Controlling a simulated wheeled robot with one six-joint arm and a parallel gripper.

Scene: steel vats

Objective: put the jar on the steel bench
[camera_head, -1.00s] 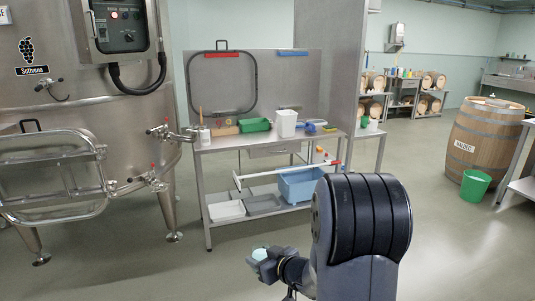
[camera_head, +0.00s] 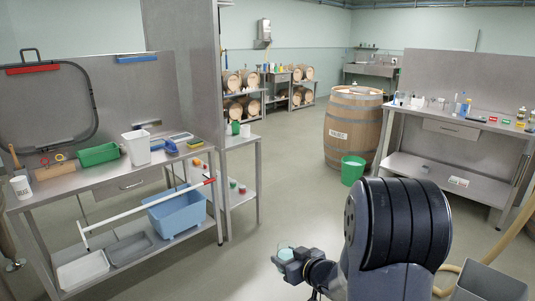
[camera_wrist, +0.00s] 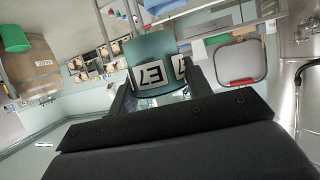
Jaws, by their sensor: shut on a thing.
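The jar (camera_wrist: 153,58), teal with a white label with black characters, sits between the two fingers of my gripper (camera_head: 288,262) in the wrist view. In the head view only a pale teal bit of the jar (camera_head: 286,254) shows at the gripper, above the open floor. My gripper is shut on the jar. Two steel benches are in view: one at the left (camera_head: 105,182) with several items on top, and one at the right (camera_head: 440,118) with bottles and small items. I cannot tell which one the task means. The gripper is apart from both.
A wooden barrel (camera_head: 352,130) and a green bucket (camera_head: 352,171) stand on the floor left of the right bench. A grey bin (camera_head: 490,283) and a tan hose (camera_head: 450,268) lie at the lower right.

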